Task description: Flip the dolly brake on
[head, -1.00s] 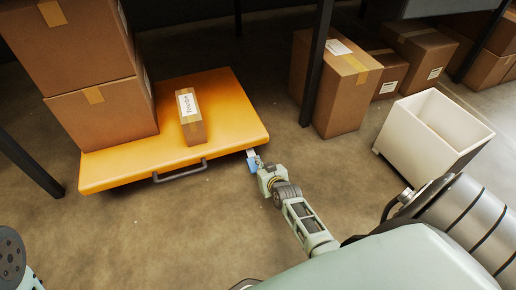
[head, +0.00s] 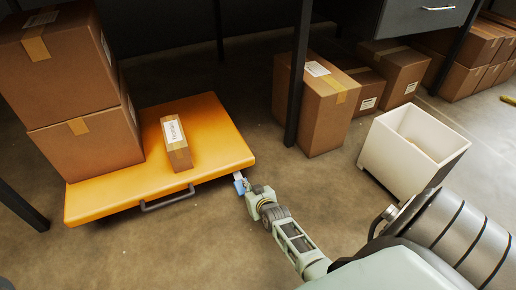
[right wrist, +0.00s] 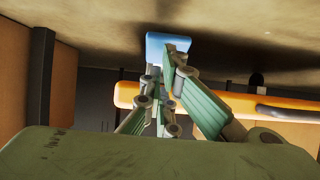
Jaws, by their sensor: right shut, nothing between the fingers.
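The orange dolly (head: 215,125) stands on the floor at the left of the head view, with a dark handle (head: 168,200) on its near edge. A small blue pedal (head: 240,186) with a pale arm sticks out at its near right corner; I take it as the brake. It also shows in the right wrist view (right wrist: 168,44), which looks upside down. My right gripper (head: 247,192) is shut and empty, its fingertips right at the blue pedal and partly in front of it. I cannot tell whether they touch or press it. My left gripper is out of view.
Two large stacked cartons (head: 85,150) and a small labelled box (head: 177,150) sit on the dolly. A table leg (head: 299,80) and more cartons (head: 322,110) stand behind. A white open bin (head: 400,160) is at the right. The floor before the dolly is clear.

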